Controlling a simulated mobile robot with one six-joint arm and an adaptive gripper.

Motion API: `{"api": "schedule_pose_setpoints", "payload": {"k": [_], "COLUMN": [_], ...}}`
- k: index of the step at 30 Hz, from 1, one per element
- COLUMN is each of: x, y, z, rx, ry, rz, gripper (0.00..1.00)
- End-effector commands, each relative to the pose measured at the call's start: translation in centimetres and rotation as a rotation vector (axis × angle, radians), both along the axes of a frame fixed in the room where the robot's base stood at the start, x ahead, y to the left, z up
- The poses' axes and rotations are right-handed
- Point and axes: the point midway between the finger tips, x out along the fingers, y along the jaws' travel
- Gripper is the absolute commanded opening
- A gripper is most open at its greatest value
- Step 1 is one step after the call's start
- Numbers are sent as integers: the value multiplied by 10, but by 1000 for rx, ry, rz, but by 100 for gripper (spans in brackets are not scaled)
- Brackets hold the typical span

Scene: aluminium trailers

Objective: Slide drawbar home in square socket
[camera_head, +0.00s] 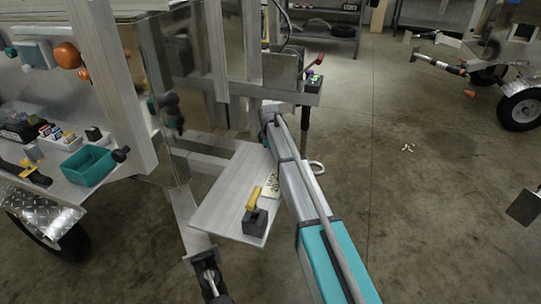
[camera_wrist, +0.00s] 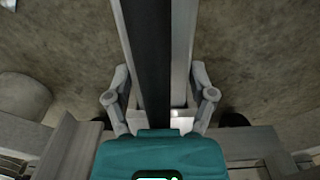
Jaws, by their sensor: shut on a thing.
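In the wrist view my gripper (camera_wrist: 160,97) has its two grey fingers on either side of a straight square metal bar, which I take for the drawbar (camera_wrist: 183,55). The bar has one dark face and one pale face and runs away from the teal palm to the top edge. The fingers are shut on it. In the head view my arm reaches up and left, and its far end hides the fingers. A pale bar with a black end fitting (camera_head: 208,278) sticks out low beside the plate; I cannot tell if it is the same bar. The socket's opening is not clearly visible.
A flat metal plate (camera_head: 228,195) carries a dark block with a yellow handle (camera_head: 254,200). A side shelf at left holds a teal tray (camera_head: 88,165). Another trailer's wheel (camera_head: 520,108) stands at the right. The concrete floor between is mostly clear.

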Motion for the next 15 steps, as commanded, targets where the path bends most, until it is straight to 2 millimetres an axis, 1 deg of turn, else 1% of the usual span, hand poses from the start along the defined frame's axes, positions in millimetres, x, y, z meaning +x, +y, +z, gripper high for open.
{"api": "schedule_pose_setpoints", "payload": {"k": [1,3,5,15], "x": [0,0,0,0], "y": [0,0,0,0], "z": [0,0,0,0], "rx": [0,0,0,0], "ry": [0,0,0,0], "rz": [0,0,0,0], "gripper": [77,90,100,100]}}
